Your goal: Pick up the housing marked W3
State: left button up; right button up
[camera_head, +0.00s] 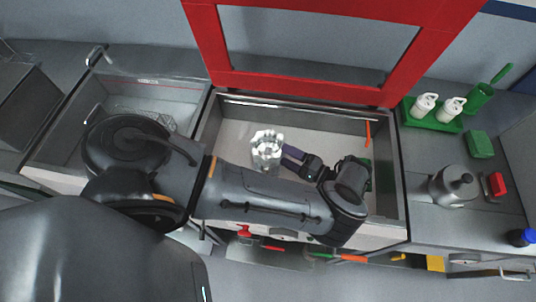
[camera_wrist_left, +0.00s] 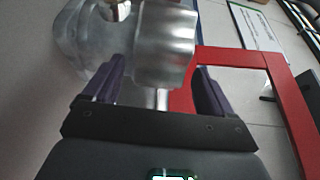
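A shiny silver machined housing (camera_head: 267,148) sits in the grey tray (camera_head: 235,134) at the middle of the head view. No W3 mark is readable on it. My left arm reaches across the tray's front, and my left gripper (camera_head: 290,153) points left at the housing's right side. In the left wrist view, the ridged metal housing (camera_wrist_left: 165,45) is at the top, at the mouth of the left gripper (camera_wrist_left: 160,72). The dark purple fingers are spread apart, with a gap at the right finger. Contact at the left finger is unclear. My right gripper is not in view.
A red frame (camera_head: 300,84) stands behind the tray. A left basin (camera_head: 165,92) holds clear objects. Tray floor left of the housing is clear.

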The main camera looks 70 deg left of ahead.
pick_arm(q)
grip_shut()
jog(key=shift+r, duration=0.1)
dwell(0.3)
